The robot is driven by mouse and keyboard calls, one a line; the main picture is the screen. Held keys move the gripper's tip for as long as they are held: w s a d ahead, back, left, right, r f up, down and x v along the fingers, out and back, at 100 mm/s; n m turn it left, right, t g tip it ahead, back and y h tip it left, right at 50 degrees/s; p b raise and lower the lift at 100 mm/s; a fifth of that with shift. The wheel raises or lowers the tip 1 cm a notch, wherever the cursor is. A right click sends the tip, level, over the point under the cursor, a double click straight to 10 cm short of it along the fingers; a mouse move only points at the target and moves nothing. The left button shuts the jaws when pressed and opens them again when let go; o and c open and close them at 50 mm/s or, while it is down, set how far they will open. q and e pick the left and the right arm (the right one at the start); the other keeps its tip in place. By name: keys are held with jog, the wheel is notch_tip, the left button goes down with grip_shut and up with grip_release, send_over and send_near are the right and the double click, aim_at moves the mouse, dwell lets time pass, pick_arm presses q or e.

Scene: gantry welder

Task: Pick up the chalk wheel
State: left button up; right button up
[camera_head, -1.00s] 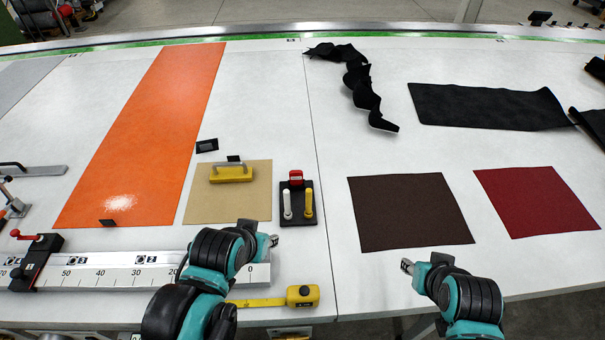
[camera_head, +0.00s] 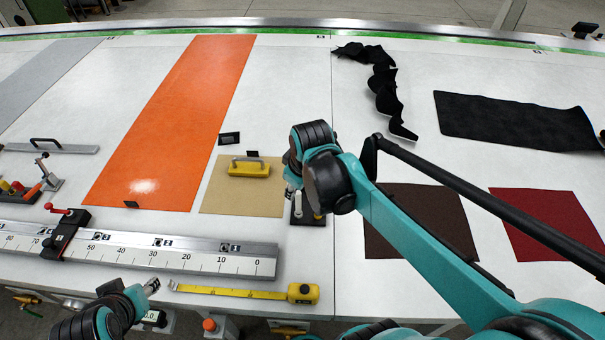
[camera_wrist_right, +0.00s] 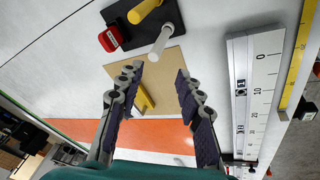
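A black holder (camera_head: 316,221) lies on the table right of the tan sheet, mostly hidden by my right arm. In the right wrist view the holder (camera_wrist_right: 130,22) carries a red piece (camera_wrist_right: 112,39), a yellow-handled tool (camera_wrist_right: 146,10) and a white-handled tool (camera_wrist_right: 165,40). I cannot tell for sure which one is the chalk wheel. My right gripper (camera_head: 292,188) is above the holder's left side. In the wrist view the right gripper (camera_wrist_right: 158,74) is open and empty, its fingertips apart from the white handle. My left gripper (camera_head: 150,287) is near the front edge, its opening unclear.
A yellow block with a grey handle (camera_head: 249,170) sits on the tan sheet (camera_head: 215,199). A long ruler rail (camera_head: 150,257) and a yellow tape measure (camera_head: 302,293) lie in front. Orange (camera_head: 185,110), brown (camera_head: 400,243) and red (camera_head: 545,220) sheets lie flat.

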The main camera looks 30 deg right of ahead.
jog(key=w+d+f+n+g+p, duration=0.1)
jog(key=w+d+n, duration=0.1)
jog(key=w+d, duration=0.1)
jog(key=w+d+f+n+g+p, duration=0.1)
jog(key=w+d+n+p, duration=0.1)
jog(key=w+d, duration=0.1)
jog(key=w+d+f+n+g+p, duration=0.1)
jog(key=w+d+n+p, duration=0.1)
jog(key=w+d, duration=0.1)
jog(key=shift+w+f+g+y, duration=0.3)
jog(key=shift+w+g, duration=0.1)
jog(key=shift+w, duration=0.15)
jog(key=shift+w+d+f+n, duration=0.1)
jog(key=shift+d+f+n, duration=0.2)
jog(key=shift+n, duration=0.1)
notch_tip(320, 180, down, 8)
jog(key=shift+d+r+b, duration=0.1)
jog(key=shift+b, duration=0.7)
grip_shut()
